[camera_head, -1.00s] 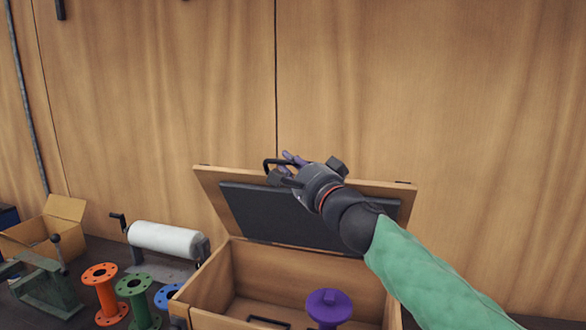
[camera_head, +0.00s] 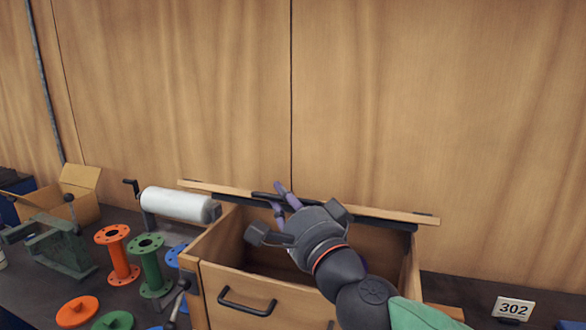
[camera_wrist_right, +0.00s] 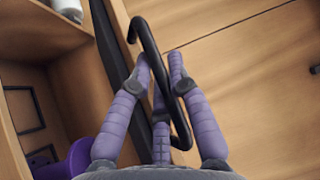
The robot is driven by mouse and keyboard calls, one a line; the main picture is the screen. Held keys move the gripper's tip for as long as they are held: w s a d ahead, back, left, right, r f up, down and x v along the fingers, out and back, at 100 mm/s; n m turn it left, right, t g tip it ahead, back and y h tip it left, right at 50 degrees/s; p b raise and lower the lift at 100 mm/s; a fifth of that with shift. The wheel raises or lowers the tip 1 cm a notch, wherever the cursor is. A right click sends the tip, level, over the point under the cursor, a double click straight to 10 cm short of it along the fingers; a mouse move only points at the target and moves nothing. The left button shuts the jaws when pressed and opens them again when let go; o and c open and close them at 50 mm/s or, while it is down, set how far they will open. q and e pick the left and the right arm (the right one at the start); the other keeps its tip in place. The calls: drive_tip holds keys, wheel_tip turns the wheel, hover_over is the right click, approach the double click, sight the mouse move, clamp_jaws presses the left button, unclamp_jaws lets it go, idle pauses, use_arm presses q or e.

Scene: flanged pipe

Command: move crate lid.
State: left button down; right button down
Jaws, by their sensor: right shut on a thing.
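The wooden crate (camera_head: 222,276) stands on the bench with its lid (camera_head: 225,190) raised at the back. In the head view the lid is seen almost edge-on, tilted over the open box, which is not closed. In the wrist view, the fingers of my right gripper (camera_wrist_right: 160,70) are shut on the lid's black bar handle (camera_wrist_right: 150,40). My left gripper is not in view.
Orange (camera_head: 119,255) and green (camera_head: 150,265) flanged pipes stand left of the crate, beside a white roll (camera_head: 178,204). A cardboard box (camera_head: 75,195) and a green vise (camera_head: 60,245) are farther left. A 302 sign (camera_head: 514,308) stands at right. A wooden wall is behind.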

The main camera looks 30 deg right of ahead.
drive_tip(key=s+a+f+n+t+b, duration=0.1)
drive_tip(key=s+a+f+b, duration=0.1)
drive_tip(key=f, duration=0.9)
drive_tip(key=shift+s+a+f+y, duration=0.3)
drive_tip(key=shift+s+a, duration=0.05)
drive_tip(key=shift+a, duration=0.3)
drive_tip(key=shift+n, duration=0.3)
drive_tip(key=c, duration=1.4)
unclamp_jaws()
drive_tip(key=shift+c, duration=0.2)
drive_tip(key=shift+a, duration=0.1)
drive_tip(key=shift+s, duration=0.15)
drive_tip(key=shift+v, duration=5.8)
